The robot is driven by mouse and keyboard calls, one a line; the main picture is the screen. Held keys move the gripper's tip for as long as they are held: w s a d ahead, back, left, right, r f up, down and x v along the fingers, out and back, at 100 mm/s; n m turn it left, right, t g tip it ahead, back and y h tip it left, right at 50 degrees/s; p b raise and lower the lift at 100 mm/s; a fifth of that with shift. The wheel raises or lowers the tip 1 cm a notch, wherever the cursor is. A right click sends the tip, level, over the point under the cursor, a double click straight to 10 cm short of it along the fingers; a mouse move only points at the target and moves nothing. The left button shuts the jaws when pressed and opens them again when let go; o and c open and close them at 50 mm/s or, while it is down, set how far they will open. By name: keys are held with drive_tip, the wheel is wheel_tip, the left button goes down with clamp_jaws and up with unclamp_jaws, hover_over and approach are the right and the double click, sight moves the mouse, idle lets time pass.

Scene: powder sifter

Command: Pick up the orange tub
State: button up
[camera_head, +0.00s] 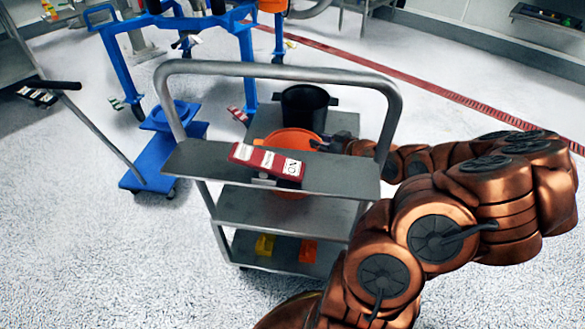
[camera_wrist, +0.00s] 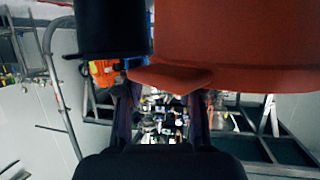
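The orange tub (camera_head: 288,139) stands on the top shelf of a grey metal cart, partly hidden by a red label box and the cart's front panel. My gripper (camera_head: 322,144) is at the tub's right side, close to its rim. In the wrist view the tub (camera_wrist: 240,45) fills the upper right, and its lip or handle tab (camera_wrist: 170,77) sticks out to the left. My gripper's two fingers (camera_wrist: 161,98) stand apart on either side below this tab. I see nothing held between them. Whether a finger touches the tab I cannot tell.
A black pot (camera_head: 305,108) stands just behind the tub, and close by in the wrist view (camera_wrist: 110,28). The cart (camera_head: 290,208) has a tall bar handle around this area. Yellow (camera_head: 264,245) and orange (camera_head: 308,251) items lie on its bottom shelf. A blue frame (camera_head: 180,30) stands behind.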

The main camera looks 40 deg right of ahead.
sight(315, 137)
drive_tip(key=shift+w+d+f, duration=0.15)
drive_tip(key=shift+w+d, duration=0.05)
drive_tip(key=shift+w, duration=0.6)
drive_tip(key=shift+w+f+b, duration=0.35)
drive_tip(key=shift+w+b, duration=0.3)
drive_tip(key=shift+b, duration=0.05)
drive_tip(key=shift+w, duration=0.45)
drive_tip(key=shift+c, duration=0.3)
clamp_jaws()
